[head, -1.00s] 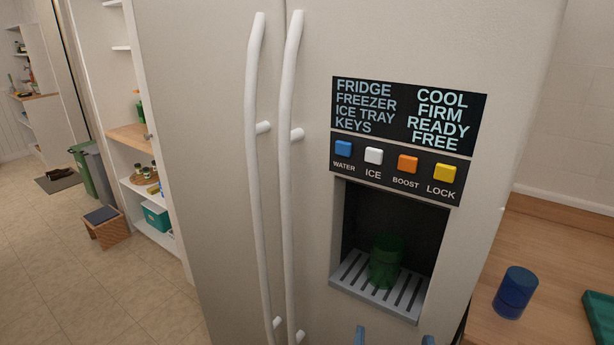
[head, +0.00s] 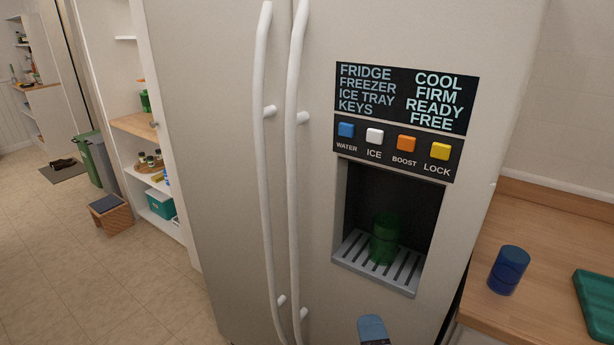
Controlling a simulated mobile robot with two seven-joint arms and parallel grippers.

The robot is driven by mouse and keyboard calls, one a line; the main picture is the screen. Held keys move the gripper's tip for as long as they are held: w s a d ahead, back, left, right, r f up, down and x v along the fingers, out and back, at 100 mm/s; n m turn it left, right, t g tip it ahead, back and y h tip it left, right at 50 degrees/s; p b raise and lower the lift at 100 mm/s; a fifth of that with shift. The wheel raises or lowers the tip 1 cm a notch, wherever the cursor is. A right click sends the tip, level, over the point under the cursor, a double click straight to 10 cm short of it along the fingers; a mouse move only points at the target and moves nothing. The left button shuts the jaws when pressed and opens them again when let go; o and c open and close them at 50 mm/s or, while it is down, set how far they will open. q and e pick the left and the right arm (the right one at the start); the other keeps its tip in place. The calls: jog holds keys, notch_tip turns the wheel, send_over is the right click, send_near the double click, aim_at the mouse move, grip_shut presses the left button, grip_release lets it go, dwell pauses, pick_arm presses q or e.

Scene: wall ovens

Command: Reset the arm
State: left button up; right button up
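One blue fingertip piece (head: 372,328) of a gripper of mine shows at the bottom edge, below the dispenser of the white fridge (head: 215,150). It seems to be my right gripper; the rest of it and its arm are out of frame. Its opening cannot be told, and nothing held is visible. My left gripper is not in view. A green translucent cup (head: 384,240) stands upright on the slotted tray (head: 350,255) in the dispenser recess, apart from the fingertip.
The fridge has two long handles (head: 265,180) and a button panel (head: 400,145). At right, a wooden counter (head: 545,245) holds a blue cup (head: 508,270) and a teal tray (head: 597,305). At left are open shelves, a stool (head: 110,215), a green bin (head: 95,160) and open floor.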

jog(key=s+d+f+m+g, duration=0.2)
jog(key=s+d+f+m, duration=0.2)
jog(key=d+f+m, duration=0.5)
jog(key=s+d+f+m+g, duration=0.3)
jog(key=d+f+m, duration=0.5)
jog(key=f, duration=0.4)
jog(key=shift+s+d+m+h, duration=0.35)
jog(key=shift+s+m+h, duration=0.05)
jog(key=shift+m, duration=0.3)
jog(key=shift+c, duration=0.4)
